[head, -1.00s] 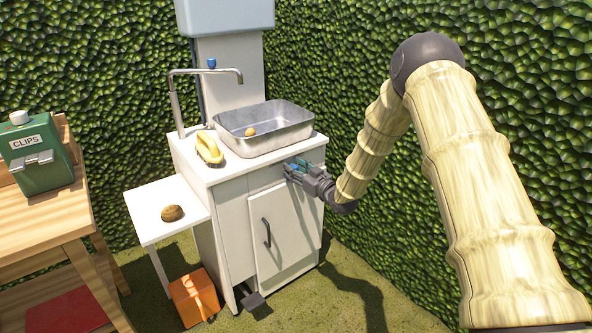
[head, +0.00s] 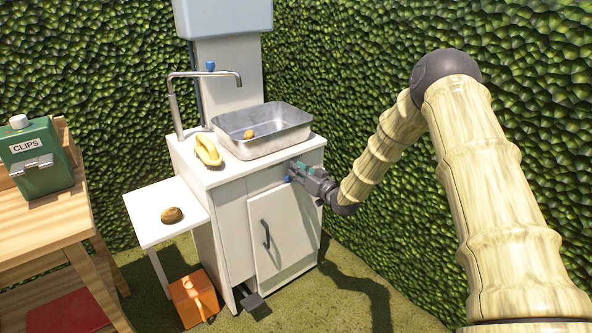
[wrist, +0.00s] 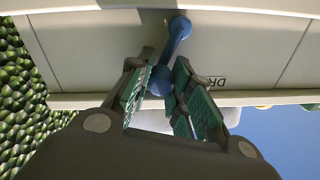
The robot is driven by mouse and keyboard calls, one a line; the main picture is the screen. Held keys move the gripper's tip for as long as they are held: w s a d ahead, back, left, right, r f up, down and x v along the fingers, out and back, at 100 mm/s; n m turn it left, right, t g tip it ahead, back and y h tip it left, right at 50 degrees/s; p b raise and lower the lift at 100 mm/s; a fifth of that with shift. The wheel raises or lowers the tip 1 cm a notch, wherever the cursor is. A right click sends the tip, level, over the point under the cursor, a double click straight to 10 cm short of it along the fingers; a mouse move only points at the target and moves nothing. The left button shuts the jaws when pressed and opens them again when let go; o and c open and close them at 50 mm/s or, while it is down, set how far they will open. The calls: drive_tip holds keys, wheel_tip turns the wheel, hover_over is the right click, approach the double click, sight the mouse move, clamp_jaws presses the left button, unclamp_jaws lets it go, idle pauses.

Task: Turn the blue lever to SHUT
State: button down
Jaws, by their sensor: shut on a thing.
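The blue lever (wrist: 178,38) sits on the pale front panel of the white sink cabinet, with its round end between my fingers in the wrist view. It slants from its pivot at the panel to that end. My gripper (wrist: 158,92) is shut on the lever's end, with green pads on both sides. In the head view my gripper (head: 299,172) is at the cabinet's front, below the metal basin, and only a bit of blue (head: 288,179) shows by the fingertips. Upside-down lettering starting "DR" (wrist: 222,82) is partly visible on the panel; no SHUT label is readable.
A metal basin (head: 228,143) with a small round brown thing stands on the cabinet, beside a yellow brush-like thing (head: 208,151) and a tap (head: 176,105) with a blue knob. A cabinet door handle (head: 266,234) sticks out below. A hedge (head: 345,90) stands close at the right.

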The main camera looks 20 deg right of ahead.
drive_tip(key=shift+w+d+f+m, duration=0.2)
drive_tip(key=shift+d+m, duration=0.25)
drive_tip(key=shift+m, duration=0.65)
drive_tip(key=c, duration=1.3)
unclamp_jaws()
drive_tip(key=shift+d, duration=0.1)
drive_tip(key=shift+o, duration=0.2)
drive_tip(key=shift+s, duration=0.15)
drive_tip(key=v, duration=1.1)
drive_tip(key=shift+s, duration=0.35)
drive_tip(key=shift+d+f, duration=0.15)
